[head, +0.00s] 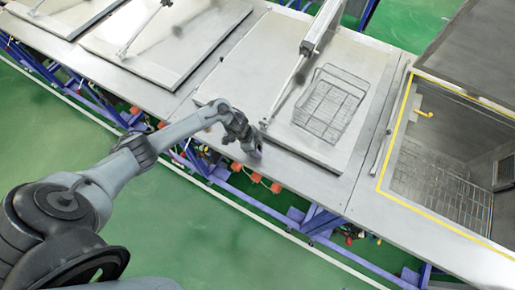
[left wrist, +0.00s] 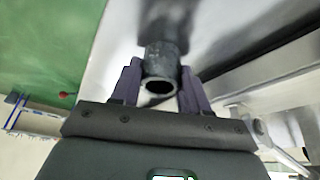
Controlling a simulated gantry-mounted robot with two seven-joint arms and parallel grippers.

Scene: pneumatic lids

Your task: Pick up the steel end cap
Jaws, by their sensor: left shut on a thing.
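The steel end cap (left wrist: 163,60) is a short grey hollow cylinder in the left wrist view, with its dark round opening facing the camera. My left gripper (left wrist: 160,84) is shut on it, one purple-grey finger on each side. In the head view my left gripper (head: 254,152) is at the front edge of the steel worktop, left of the wire basket. The cap cannot be made out there, hidden by the gripper or too small. I cannot tell whether the cap touches the worktop. My right gripper is not in view.
A wire basket (head: 330,103) lies on a raised metal lid (head: 374,66), beside a pneumatic cylinder (head: 318,27) and its rod. At right is an open tank (head: 398,165) with a yellow rim. More lids (head: 168,38) lie at the upper left. Green floor is free in front.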

